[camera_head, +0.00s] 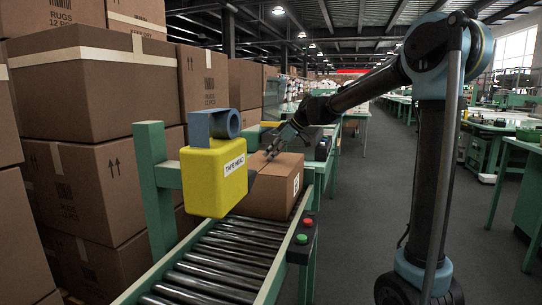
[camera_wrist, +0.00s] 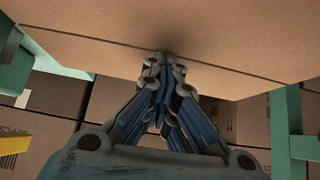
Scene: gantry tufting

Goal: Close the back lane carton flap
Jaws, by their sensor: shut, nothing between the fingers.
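The brown carton (camera_head: 270,196) sits on the roller conveyor, just right of the yellow tape head (camera_head: 213,176). Its top looks mostly flat, with a dark line near its left side; I cannot tell how far any flap stands open. My gripper (camera_head: 270,155) is shut and empty, pointing down at the carton's top near that line. In the wrist view my gripper's fingertips (camera_wrist: 163,62) meet at the edge of a broad cardboard panel (camera_wrist: 190,25). They are at or very near the cardboard; contact cannot be told. The fingers hide part of the edge.
Stacked cartons (camera_head: 90,85) stand along the left. The green frame (camera_head: 152,185) carries the tape head beside the conveyor rollers (camera_head: 215,262). A button box (camera_head: 303,238) is on the conveyor's right rail. The aisle floor (camera_head: 365,200) at right is clear.

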